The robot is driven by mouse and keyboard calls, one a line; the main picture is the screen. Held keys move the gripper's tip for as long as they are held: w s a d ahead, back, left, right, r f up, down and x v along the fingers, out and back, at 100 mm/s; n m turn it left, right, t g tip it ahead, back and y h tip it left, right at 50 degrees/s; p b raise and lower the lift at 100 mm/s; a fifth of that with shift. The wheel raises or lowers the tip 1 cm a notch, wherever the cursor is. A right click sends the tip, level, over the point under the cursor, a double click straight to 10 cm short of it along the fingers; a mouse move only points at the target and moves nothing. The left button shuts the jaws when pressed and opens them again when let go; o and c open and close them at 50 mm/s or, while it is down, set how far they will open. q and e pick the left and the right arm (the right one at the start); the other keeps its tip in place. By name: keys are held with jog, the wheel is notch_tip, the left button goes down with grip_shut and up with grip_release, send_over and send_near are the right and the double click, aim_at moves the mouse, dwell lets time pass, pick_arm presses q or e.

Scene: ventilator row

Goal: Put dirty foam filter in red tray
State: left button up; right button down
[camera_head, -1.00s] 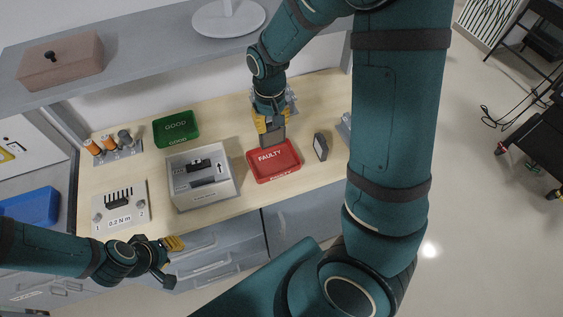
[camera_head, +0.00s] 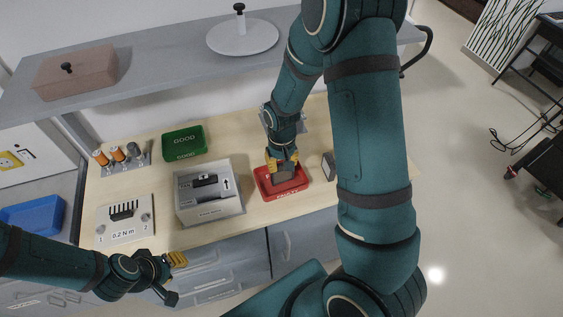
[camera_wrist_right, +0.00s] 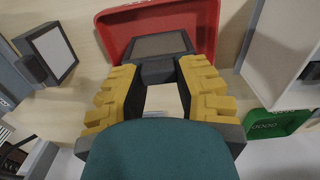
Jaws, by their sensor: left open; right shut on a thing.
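The dirty foam filter (camera_head: 284,175) is a dark grey block between the yellow fingers of my right gripper (camera_head: 283,161). It lies low within the outline of the red FAULTY tray (camera_head: 265,189); I cannot tell whether it touches the tray floor. In the right wrist view, the filter (camera_wrist_right: 160,45) shows at the fingertips of the right gripper (camera_wrist_right: 158,72), with the red tray (camera_wrist_right: 207,14) around its far side. My left gripper (camera_head: 175,277) is open and empty in front of the bench, near the drawers.
A small framed filter (camera_head: 328,166) stands just right of the red tray. A grey housing box (camera_head: 209,210) is left of the tray, and a green GOOD tray (camera_head: 184,142) is behind the box. A shelf (camera_head: 160,62) overhangs the back.

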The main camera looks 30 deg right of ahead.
jog(key=shift+f+b, duration=0.5)
jog(key=shift+f, duration=0.1)
jog(key=c, duration=0.8)
grip_release()
